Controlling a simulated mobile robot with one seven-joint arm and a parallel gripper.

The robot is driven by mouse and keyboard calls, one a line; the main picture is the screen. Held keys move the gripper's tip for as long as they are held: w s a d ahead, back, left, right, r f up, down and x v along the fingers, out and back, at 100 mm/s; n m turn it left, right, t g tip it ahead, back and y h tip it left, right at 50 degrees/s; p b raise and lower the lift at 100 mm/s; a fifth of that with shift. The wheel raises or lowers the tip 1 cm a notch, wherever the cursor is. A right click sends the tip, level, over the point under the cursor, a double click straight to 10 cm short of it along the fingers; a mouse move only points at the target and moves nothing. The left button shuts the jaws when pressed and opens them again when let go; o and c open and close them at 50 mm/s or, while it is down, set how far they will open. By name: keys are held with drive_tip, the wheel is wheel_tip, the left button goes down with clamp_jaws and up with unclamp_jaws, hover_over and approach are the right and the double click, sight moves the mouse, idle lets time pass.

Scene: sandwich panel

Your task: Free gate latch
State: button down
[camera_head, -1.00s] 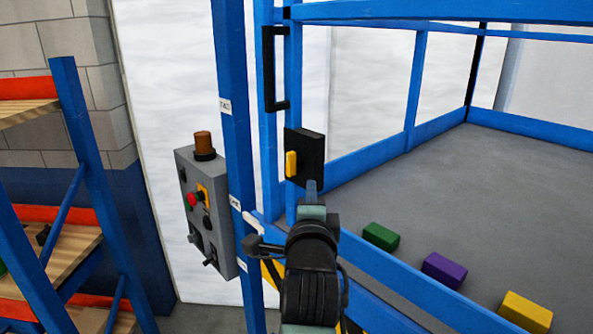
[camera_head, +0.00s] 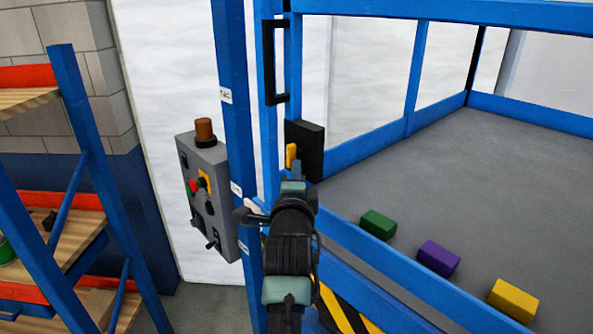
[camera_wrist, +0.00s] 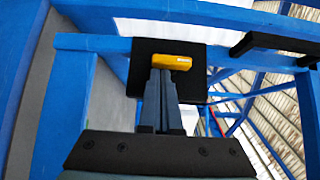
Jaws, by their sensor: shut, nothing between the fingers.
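The gate latch is a black block (camera_head: 311,146) with a small yellow handle (camera_head: 291,156), fixed to the blue gate frame. In the wrist view the black block (camera_wrist: 143,52) sits ahead with the yellow handle (camera_wrist: 172,62) lying across it. My gripper (camera_head: 297,170) is just below the yellow handle. In the wrist view its fingers (camera_wrist: 163,76) are together, with their tips right at the handle's lower edge. Whether they touch it I cannot tell. Nothing is held between the fingers. My arm hides part of the gate post below the latch.
A grey control box (camera_head: 207,195) with buttons and an amber lamp stands left of the blue post (camera_head: 235,110). A black pull handle (camera_head: 270,62) is above the latch. Green (camera_head: 378,224), purple (camera_head: 438,258) and yellow (camera_head: 513,300) blocks lie inside the fence. Shelving (camera_head: 85,170) is at the left.

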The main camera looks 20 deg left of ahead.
drive_tip(key=shift+f, duration=0.1)
drive_tip(key=shift+b, duration=0.85)
